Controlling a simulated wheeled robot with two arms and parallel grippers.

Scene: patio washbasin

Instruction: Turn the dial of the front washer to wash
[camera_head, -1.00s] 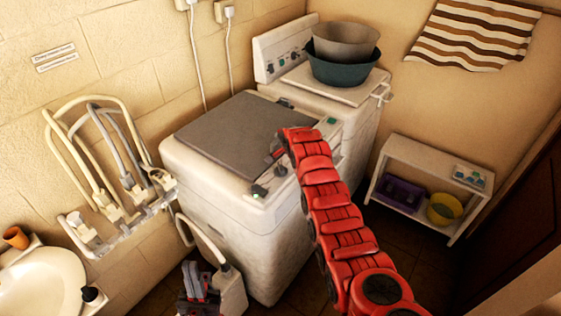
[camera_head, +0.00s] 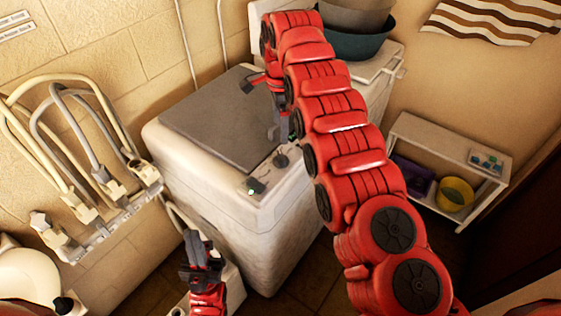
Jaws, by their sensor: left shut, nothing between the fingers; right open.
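The front washer (camera_head: 222,214) is a worn white machine with a grey lid (camera_head: 215,118). Its front panel carries a dark dial (camera_head: 281,160) and another dark knob (camera_head: 254,186) beside a small green mark. My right gripper (camera_head: 262,112) is open and empty above the lid's right side, behind the dial in the picture and apart from it. My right arm hides the panel's far right part. My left gripper (camera_head: 193,257) is shut and empty, low in front of the washer. The dial's setting is too small to read.
A second washer (camera_head: 380,85) behind bears a teal tub (camera_head: 350,45) and a grey bowl. Hoses (camera_head: 62,120) hang on the left wall beside a basin (camera_head: 28,275). A white shelf (camera_head: 448,148) with a yellow bowl (camera_head: 454,194) stands right.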

